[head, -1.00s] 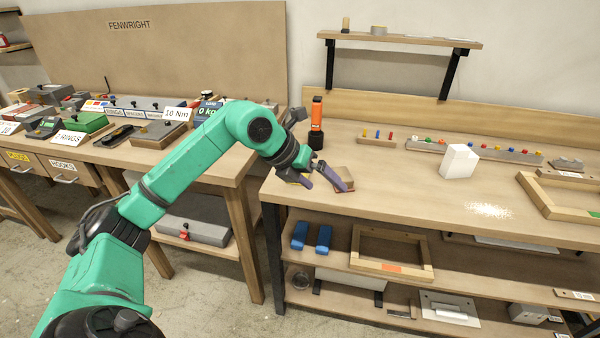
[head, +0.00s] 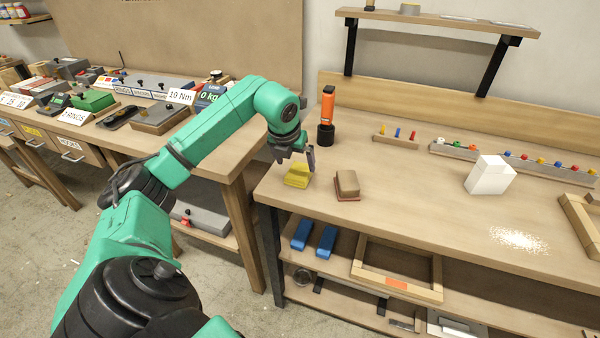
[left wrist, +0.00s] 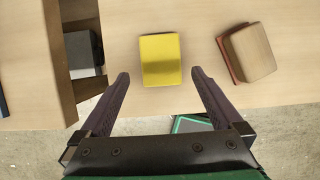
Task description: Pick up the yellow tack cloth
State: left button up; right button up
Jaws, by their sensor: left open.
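The yellow tack cloth (head: 298,176) lies folded on the right workbench near its left front corner. In the left wrist view the cloth (left wrist: 160,59) is a small yellow rectangle on the wood. My left gripper (head: 296,160) is open and empty above it. In the left wrist view its two dark fingers (left wrist: 159,80) stand either side of the cloth's near end, apart from it. How high the fingertips are above the bench is hard to tell. My right gripper does not show.
A wooden sanding block (head: 347,184) with a reddish base sits just right of the cloth. An orange and black tool (head: 326,116) stands behind. A white block (head: 489,174) and white dust (head: 518,239) lie farther right. Bench space between is clear.

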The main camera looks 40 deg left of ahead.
aim_at(299, 171)
pick_arm(q)
jog(key=p+x, duration=0.1)
jog(key=x, duration=0.4)
jog(key=shift+w, duration=0.15)
jog(key=shift+f, duration=0.2)
jog(key=c, duration=1.2)
jog(key=shift+o, duration=0.2)
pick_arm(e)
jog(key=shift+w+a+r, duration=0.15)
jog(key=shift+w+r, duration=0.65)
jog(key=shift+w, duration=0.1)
pick_arm(q)
jog(key=shift+w+r, duration=0.1)
jog(key=shift+r, duration=0.05)
jog(key=shift+r, duration=0.25)
notch_tip(299, 171, up, 19)
jog(key=p, duration=0.1)
jog(key=shift+r, duration=0.15)
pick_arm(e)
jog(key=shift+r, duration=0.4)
